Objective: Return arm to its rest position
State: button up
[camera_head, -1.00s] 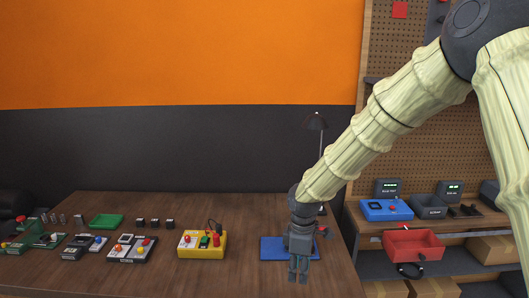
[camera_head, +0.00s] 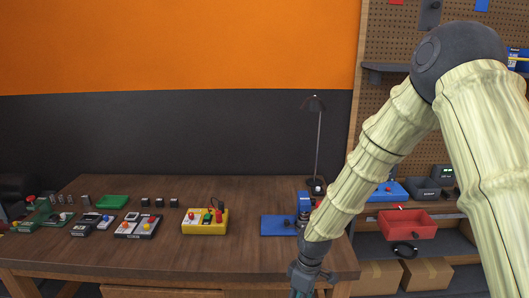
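My arm comes in from the right side, bends at a dark elbow joint and slopes down to the left in pale ribbed sleeves. My gripper (camera_head: 301,290) hangs low in front of the wooden workbench's (camera_head: 140,257) front edge, near its right end. Its fingertips are at or past the bottom of the picture, so whether they are open or shut does not show. No held object is visible. A blue flat base with an upright blue part (camera_head: 277,226) sits on the bench just behind the wrist, partly hidden by the arm.
A yellow box with red and green parts (camera_head: 205,228) sits mid-bench. Control boxes (camera_head: 138,226), a green tray (camera_head: 112,202) and small dark blocks stand left. A lamp (camera_head: 319,140) stands at the back right. A shelf unit with a red bin (camera_head: 407,224) and cardboard boxes is on the right.

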jog(key=s+d+f+m+b, duration=0.35)
jog(key=s+f+m, duration=0.25)
jog(key=s+f, duration=1.1)
jog(key=s+d+f+m+b, duration=0.1)
jog(key=s+d+f+m, duration=0.2)
jog(key=s, duration=0.5)
jog(key=s+d+f+m+h+b, duration=0.1)
jog(key=s+d+f+m, duration=0.2)
jog(key=s+d+f, duration=0.3)
notch_tip(320, 180, down, 2)
jog(key=shift+s+d+t, duration=0.2)
jog(key=shift+s+t, duration=0.1)
jog(key=shift+s, duration=0.55)
